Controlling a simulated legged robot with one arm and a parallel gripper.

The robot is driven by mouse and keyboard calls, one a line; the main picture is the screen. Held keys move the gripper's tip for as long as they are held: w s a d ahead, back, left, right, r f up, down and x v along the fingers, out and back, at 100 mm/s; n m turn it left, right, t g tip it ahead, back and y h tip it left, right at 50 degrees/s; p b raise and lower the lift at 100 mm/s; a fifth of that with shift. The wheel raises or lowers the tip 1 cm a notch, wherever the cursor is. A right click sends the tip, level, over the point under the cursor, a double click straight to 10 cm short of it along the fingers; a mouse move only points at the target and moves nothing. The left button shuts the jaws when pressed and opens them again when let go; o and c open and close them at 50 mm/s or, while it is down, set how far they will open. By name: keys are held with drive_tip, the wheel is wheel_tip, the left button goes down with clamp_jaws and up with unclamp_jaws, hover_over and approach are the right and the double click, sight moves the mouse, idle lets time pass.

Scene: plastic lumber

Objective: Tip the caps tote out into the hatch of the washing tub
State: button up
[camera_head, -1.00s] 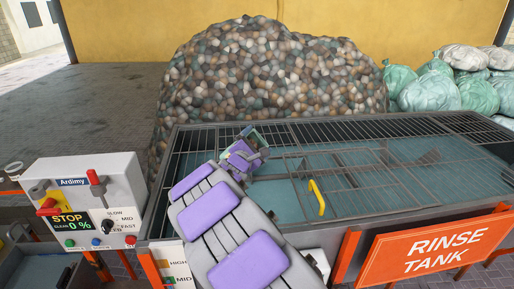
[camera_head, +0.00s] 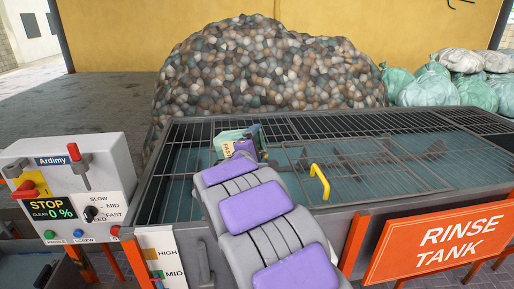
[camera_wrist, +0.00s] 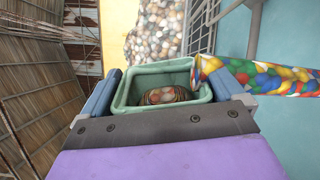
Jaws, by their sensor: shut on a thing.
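A green caps tote (camera_head: 228,138) with a partly readable yellow label is at the end of my arm, over the washing tub's grating. In the wrist view, the tote (camera_wrist: 125,98) sits between the two blue fingers of my gripper (camera_wrist: 165,90), which is shut on it. A rounded brown-and-pale load (camera_wrist: 165,96) shows inside; single pieces are hard to make out. In the head view my gripper (camera_head: 246,146) is partly behind my arm. The washing tub (camera_head: 185,205) holds blue-grey water. A hatch panel of bars with a yellow handle (camera_head: 319,182) lies right of the tote; I cannot tell whether it is open.
A control box (camera_head: 75,185) reading STOP and 0 % stands at left. An orange RINSE TANK sign (camera_head: 440,242) is on the front right. A large heap of caps (camera_head: 260,70) and filled bags (camera_head: 435,88) stand behind. A multicoloured strip (camera_wrist: 265,78) shows at right in the wrist view.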

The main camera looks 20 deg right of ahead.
drive_tip(key=shift+s+f+m+b, duration=0.1)
drive_tip(key=shift+f+m+b, duration=0.35)
drive_tip(key=shift+f, duration=0.25)
drive_tip(key=m+b, duration=0.1)
drive_tip(key=b, duration=0.2)
drive_tip(key=shift+s+d, duration=0.15)
drive_tip(key=shift+d, duration=0.25)
drive_tip(key=m+b, duration=0.1)
drive_tip(key=b, duration=0.2)
drive_tip(key=shift+s+d+f, duration=0.1)
drive_tip(key=shift+d, duration=0.05)
drive_tip(key=m+b, duration=0.1)
drive_tip(key=b, duration=0.1)
drive_tip(key=m+b, duration=0.1)
drive_tip(key=b, duration=0.1)
drive_tip(key=shift+s+d, duration=0.15)
drive_tip(key=shift+s, duration=0.1)
drive_tip(key=shift+s+d+m+b, duration=0.1)
drive_tip(key=shift+m+b, duration=0.35)
drive_tip(key=shift+b, duration=0.25)
drive_tip(key=shift+s+d+m+p, duration=0.1)
drive_tip(key=shift+m+p, duration=0.2)
drive_tip(key=shift+m, duration=0.1)
drive_tip(key=shift+s+d+m, duration=0.15)
drive_tip(key=shift+d+m, duration=0.05)
drive_tip(key=shift+m, duration=0.6)
